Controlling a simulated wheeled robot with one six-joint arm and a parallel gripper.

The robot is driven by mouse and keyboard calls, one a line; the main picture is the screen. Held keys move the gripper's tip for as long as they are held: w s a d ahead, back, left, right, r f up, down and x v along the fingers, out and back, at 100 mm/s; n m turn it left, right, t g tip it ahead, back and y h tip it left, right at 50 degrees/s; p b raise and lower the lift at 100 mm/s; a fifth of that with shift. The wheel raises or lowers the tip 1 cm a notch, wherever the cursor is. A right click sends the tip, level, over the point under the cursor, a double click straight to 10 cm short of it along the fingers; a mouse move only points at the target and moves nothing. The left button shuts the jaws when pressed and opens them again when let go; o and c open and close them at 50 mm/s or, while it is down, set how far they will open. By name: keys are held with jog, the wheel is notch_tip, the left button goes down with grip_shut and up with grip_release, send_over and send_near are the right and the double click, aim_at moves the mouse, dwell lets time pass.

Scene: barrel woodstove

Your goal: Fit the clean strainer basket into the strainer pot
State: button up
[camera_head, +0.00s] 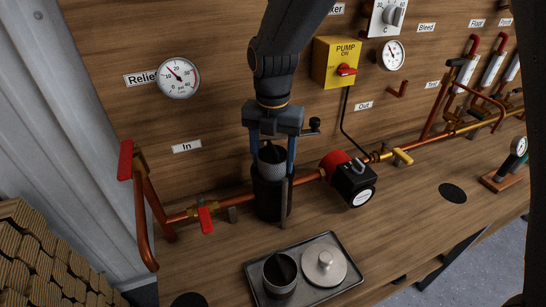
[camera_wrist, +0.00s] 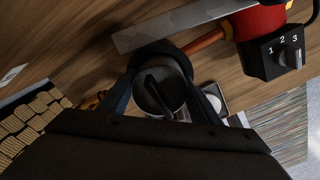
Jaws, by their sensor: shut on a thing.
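My gripper (camera_head: 274,155) is shut on the grey mesh strainer basket (camera_head: 271,168), pointing straight down, with one blue finger on each side. The basket is upright at the mouth of the black strainer pot (camera_head: 268,198) on the copper pipe; its upper part shows above the rim. How deep its lower end sits is hidden. In the wrist view the basket (camera_wrist: 163,90) shows from above between the fingers, with a dark bar across its opening. A round metal lid with a knob (camera_head: 324,262) lies on the tray, beside a second dark cylindrical basket (camera_head: 281,275).
The grey tray (camera_head: 345,288) is on the wooden bench in front of the pot. A red and black pump (camera_head: 352,180) stands right of the pot. Red-handled valves (camera_head: 205,219) are on the left pipe. Stacked logs (camera_head: 45,255) are at lower left.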

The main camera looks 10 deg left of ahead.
aim_at(273, 146)
jog(key=shift+f, duration=0.1)
jog(key=o, duration=1.4)
jog(key=shift+c, duration=0.2)
jog(key=shift+r+p, duration=2.2)
jog(key=shift+r, duration=0.85)
